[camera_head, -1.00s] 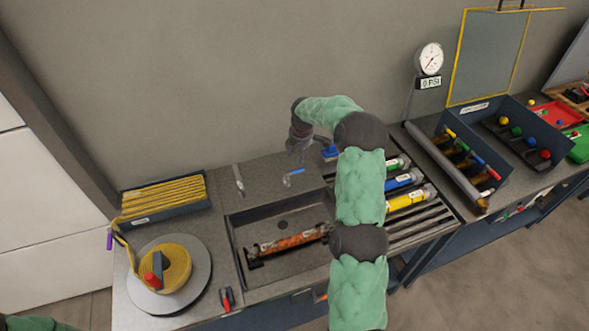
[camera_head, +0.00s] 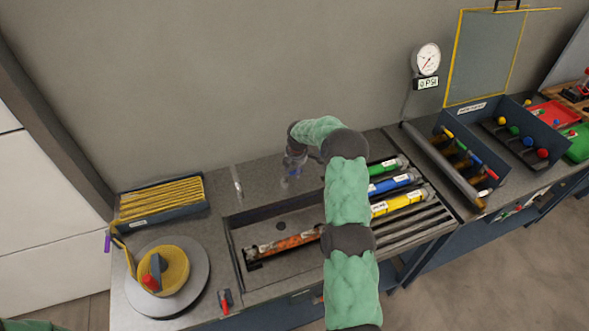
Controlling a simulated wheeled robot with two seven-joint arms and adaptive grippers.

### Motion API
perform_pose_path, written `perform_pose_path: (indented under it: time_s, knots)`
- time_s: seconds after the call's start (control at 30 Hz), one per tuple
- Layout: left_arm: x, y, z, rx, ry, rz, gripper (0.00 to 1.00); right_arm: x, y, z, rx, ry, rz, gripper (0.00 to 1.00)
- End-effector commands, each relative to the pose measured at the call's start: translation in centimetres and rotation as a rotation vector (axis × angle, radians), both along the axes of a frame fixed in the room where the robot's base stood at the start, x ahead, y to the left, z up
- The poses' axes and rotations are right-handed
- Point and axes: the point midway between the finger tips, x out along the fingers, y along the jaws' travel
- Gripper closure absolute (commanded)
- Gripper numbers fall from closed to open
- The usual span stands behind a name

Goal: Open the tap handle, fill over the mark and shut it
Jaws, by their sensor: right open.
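A slim silver upright piece (camera_head: 237,180) stands behind the sink, left of the handle. I cannot make out a fill mark or any water. My left gripper is out of view.
Green (camera_head: 385,167), blue (camera_head: 392,185) and yellow (camera_head: 405,203) tubes lie in a rack right of the sink. A yellow strap reel (camera_head: 175,270) sits on a round plate at left. A red-handled tool (camera_head: 225,302) lies at the front edge.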

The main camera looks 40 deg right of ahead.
Motion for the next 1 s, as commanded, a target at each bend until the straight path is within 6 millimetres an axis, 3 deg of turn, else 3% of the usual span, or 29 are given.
perform_pose_path:
  time_s: [0.07, 0.2, 0.23, 0.67, 1.0]
  knots:
    - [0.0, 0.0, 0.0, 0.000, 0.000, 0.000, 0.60, 0.0, 0.0, 0.0, 0.000, 0.000, 0.000, 0.56]
    - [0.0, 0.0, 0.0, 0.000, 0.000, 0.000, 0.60, 0.0, 0.0, 0.0, 0.000, 0.001, 0.000, 0.95]
    - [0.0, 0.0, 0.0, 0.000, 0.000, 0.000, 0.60, 0.0, 0.0, 0.0, 0.000, 0.001, 0.000, 1.00]
    - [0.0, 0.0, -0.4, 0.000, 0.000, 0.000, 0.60, -0.2, 0.1, -0.1, 0.000, 0.001, -0.045, 1.00]
    - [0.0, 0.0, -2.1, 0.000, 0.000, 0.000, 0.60, -1.1, 0.6, -0.2, 0.000, 0.000, -0.277, 1.00]
